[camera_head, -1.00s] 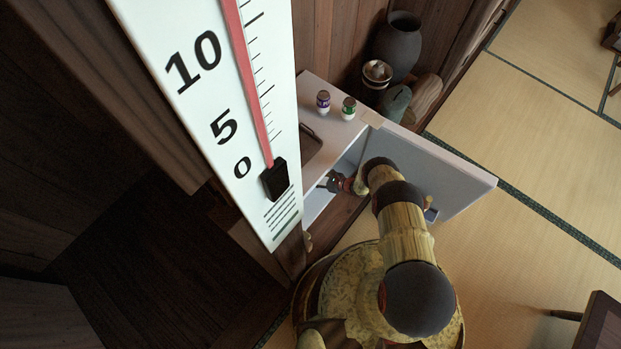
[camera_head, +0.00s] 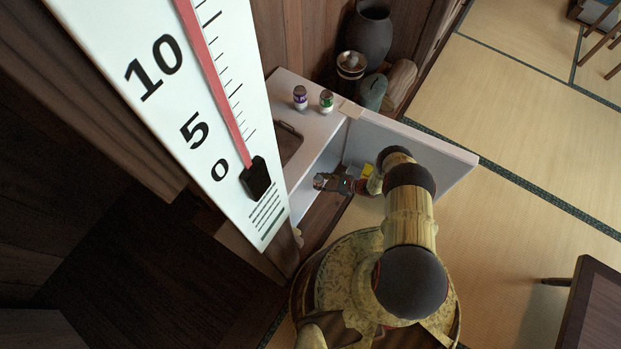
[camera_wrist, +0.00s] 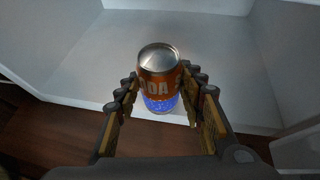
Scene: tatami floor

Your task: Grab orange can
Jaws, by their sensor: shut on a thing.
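The orange can (camera_wrist: 160,80) stands roughly upright between the fingers in the wrist view, with a silver top, white lettering and a blue lower band. My gripper (camera_wrist: 158,97) is shut on the can, one finger on each side. In the head view my gripper (camera_head: 335,183) is at the open front of the white cabinet (camera_head: 307,187); the can is too small and dark there to make out well. In the wrist view the can's base overlaps the front edge of the white cabinet floor (camera_wrist: 90,92); I cannot tell whether it touches.
The cabinet door (camera_head: 430,150) stands open to the right, close beside my arm. Two small jars, one purple (camera_head: 300,97) and one green (camera_head: 326,100), stand on the cabinet top. A dark vase (camera_head: 368,35) and other pots are behind.

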